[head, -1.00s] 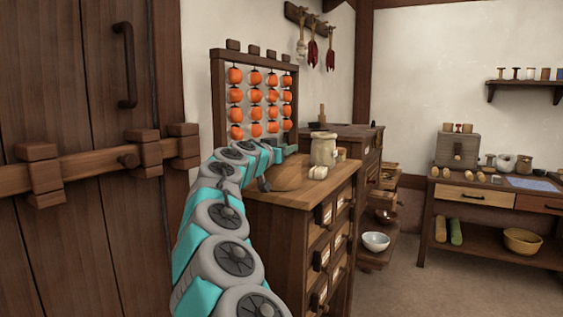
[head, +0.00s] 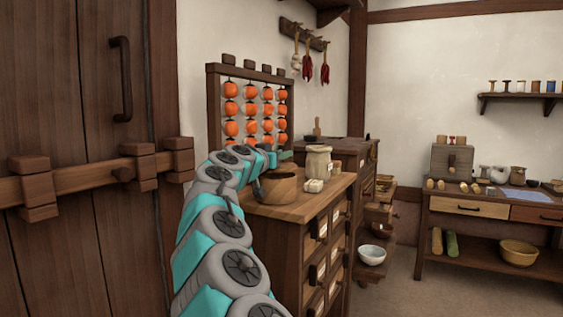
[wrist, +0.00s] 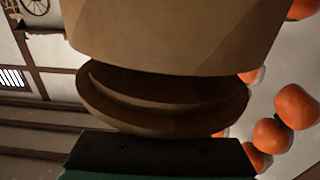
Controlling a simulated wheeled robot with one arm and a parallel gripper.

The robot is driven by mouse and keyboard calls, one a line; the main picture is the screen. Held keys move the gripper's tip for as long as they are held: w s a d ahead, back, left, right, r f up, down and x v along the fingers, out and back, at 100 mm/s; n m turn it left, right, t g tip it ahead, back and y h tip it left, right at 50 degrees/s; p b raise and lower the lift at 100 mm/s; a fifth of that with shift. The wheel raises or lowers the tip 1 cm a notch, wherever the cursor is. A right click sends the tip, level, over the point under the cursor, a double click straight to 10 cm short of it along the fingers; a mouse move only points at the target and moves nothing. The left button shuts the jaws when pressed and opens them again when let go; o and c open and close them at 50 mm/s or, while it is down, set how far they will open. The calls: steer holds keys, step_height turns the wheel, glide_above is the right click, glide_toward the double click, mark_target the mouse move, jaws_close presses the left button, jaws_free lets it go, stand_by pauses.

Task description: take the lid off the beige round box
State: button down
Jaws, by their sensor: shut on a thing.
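In the wrist view a large beige round body, which I take for the beige round box (wrist: 175,30), fills the top of the picture. Below it is a brown ring-like round piece with a hollow face, which I take for the lid (wrist: 165,122). My gripper's dark edge (wrist: 160,153) lies close against that piece; its fingertips are hidden. I cannot tell whether lid and box still touch.
The wooden drawer cabinet (head: 310,208) also bears a beige jar (head: 318,163) and small pale blocks (head: 313,186) to the right of my gripper. A rack of orange persimmons (head: 249,111) stands close behind. A white bowl (head: 373,255) sits lower down at right.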

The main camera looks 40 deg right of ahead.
steer(key=shift+r, duration=0.55)
steer(key=shift+s+r, duration=0.2)
steer(key=shift+s, duration=0.1)
steer(key=s+a+r+b, duration=0.1)
steer(key=s+b, duration=0.1)
steer(key=s, duration=1.3)
steer(key=shift+s+r+b, duration=0.2)
steer(key=shift+b, duration=0.15)
steer(key=shift+a, duration=0.1)
